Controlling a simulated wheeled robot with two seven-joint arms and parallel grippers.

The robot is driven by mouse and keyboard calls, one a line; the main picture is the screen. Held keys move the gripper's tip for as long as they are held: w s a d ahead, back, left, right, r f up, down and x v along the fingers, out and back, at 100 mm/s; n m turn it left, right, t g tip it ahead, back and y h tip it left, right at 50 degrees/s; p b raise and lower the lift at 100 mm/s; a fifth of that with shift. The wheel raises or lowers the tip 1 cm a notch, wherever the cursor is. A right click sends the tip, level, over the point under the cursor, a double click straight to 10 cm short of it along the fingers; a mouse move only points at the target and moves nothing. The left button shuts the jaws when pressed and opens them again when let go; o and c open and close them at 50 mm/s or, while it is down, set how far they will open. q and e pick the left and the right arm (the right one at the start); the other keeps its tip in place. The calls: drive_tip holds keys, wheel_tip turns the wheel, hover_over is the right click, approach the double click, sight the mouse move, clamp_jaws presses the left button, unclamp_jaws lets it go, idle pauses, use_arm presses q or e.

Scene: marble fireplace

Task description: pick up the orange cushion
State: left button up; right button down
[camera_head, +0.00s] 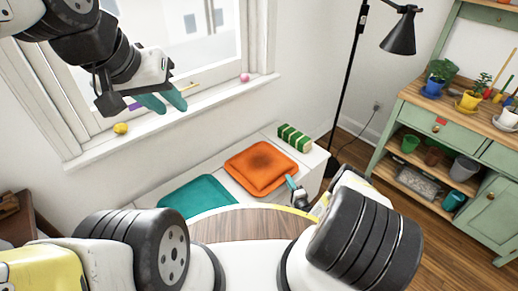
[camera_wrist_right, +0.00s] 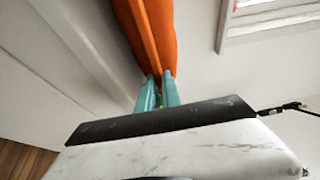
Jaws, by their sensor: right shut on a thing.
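The orange cushion (camera_head: 260,167) is square with a darker middle and is over the white bench by the window. I cannot tell whether it rests fully on the bench. My right gripper (camera_head: 291,183) is at the cushion's right front corner. In the right wrist view, the teal fingers of this gripper (camera_wrist_right: 158,90) are shut on the edge of the orange cushion (camera_wrist_right: 150,35). My left gripper (camera_head: 167,98) hangs empty in front of the window, with its teal fingers apart, well away from the cushion.
A teal cushion (camera_head: 198,196) lies on the bench (camera_head: 228,184) to the left, and a green striped block (camera_head: 294,137) lies behind right. A yellow ball (camera_head: 121,128) and pink ball (camera_head: 245,77) sit on the windowsill. A black lamp (camera_head: 398,37) and green potting bench (camera_head: 446,130) stand right.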

drive_tip(key=shift+r, duration=0.15)
drive_tip(key=shift+r, duration=0.5)
wheel_tip(320, 180, up, 2)
drive_tip(key=shift+w, duration=0.1)
drive_tip(key=s+a+r+v, duration=0.1)
drive_tip(key=a+r+v, duration=0.1)
drive_tip(key=v, duration=1.3)
drive_tip(key=shift+s+r, duration=0.15)
drive_tip(key=shift+r, duration=1.3)
drive_tip(key=shift+s+r, duration=0.15)
drive_tip(key=shift+r, duration=1.25)
